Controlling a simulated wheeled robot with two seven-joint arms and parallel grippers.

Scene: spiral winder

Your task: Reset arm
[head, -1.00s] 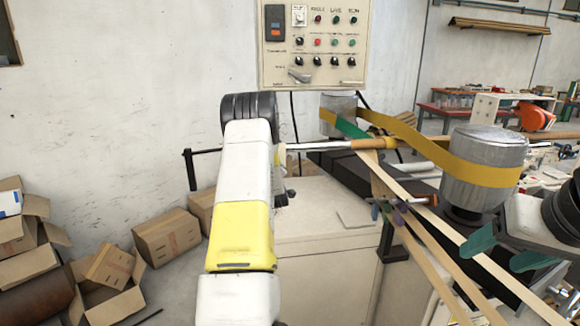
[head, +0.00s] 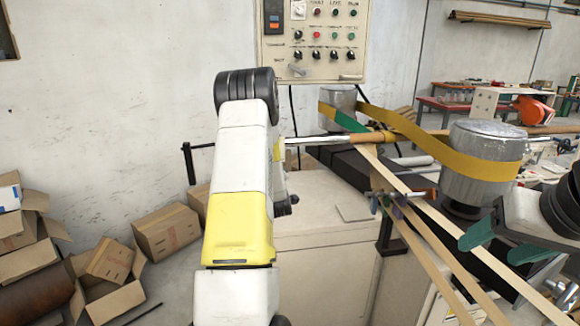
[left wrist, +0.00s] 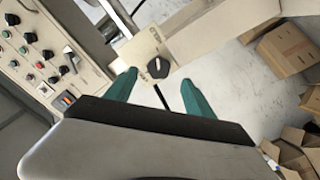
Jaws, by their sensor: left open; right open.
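My left arm, white and yellow, rises through the middle of the head view and hides its own gripper there.
A yellow belt (head: 420,138) runs around the drum and a smaller drum behind, crossing the metal rod (head: 318,141). A control panel (head: 335,65) hangs above. A black handle (head: 188,165) stands left of my arm. Cardboard boxes (head: 165,232) lie on the floor at left.

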